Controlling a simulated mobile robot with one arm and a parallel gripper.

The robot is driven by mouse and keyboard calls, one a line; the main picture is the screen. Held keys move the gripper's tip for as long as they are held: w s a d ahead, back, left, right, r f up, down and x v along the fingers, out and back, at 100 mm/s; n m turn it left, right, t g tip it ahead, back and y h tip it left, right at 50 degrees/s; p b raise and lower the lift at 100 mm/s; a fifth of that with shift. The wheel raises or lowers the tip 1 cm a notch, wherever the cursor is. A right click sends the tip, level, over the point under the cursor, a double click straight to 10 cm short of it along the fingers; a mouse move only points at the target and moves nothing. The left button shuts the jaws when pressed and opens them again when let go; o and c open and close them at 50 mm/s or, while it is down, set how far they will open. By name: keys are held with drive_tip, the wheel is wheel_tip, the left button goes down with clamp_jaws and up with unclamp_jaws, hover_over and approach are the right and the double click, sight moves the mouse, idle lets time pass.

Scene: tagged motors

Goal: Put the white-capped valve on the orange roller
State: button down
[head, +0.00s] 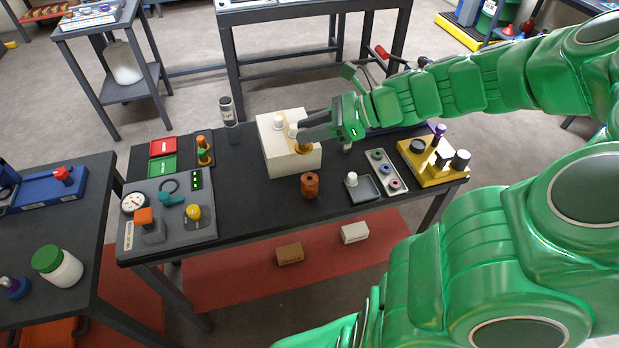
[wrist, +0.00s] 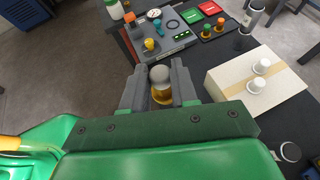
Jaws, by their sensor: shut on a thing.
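My gripper (head: 306,139) is shut on the white-capped valve, which has a pale cap and a brass body (head: 303,148). In the wrist view the valve (wrist: 161,86) sits between the two grey fingers (wrist: 160,74), cap toward the camera. In the head view it overlaps the front edge of the pale box; the gap to the box cannot be told. The orange roller (head: 310,186) appears to be the short orange-brown cylinder with a dark top opening, upright on the dark table in front of the box, apart from the gripper. I do not see it in the wrist view.
The box (head: 287,162) bears two white-capped pieces (head: 278,122). A tray with a white-capped piece (head: 351,179), a grey rack (head: 387,172) and a yellow stand (head: 432,170) are to the right. A grey control panel (head: 171,216) is left. Bare table lies around the roller.

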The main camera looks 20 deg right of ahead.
drive_tip(key=s+d+n+g, duration=0.1)
drive_tip(key=s+d+g, duration=0.1)
drive_tip(key=s, duration=0.6)
hover_over(315, 178)
drive_tip(key=shift+n, duration=0.3)
drive_tip(key=f, duration=0.9)
drive_tip(key=s+f, duration=0.1)
drive_tip(key=f, duration=0.3)
drive_tip(key=shift+a+f, duration=0.1)
drive_tip(key=shift+f, duration=0.1)
drive_tip(key=shift+w+f, duration=0.5)
drive_tip(key=shift+f, duration=1.6)
drive_tip(key=shift+f, duration=0.1)
drive_tip(key=c, duration=0.9)
unclamp_jaws()
drive_tip(key=shift+o, duration=0.2)
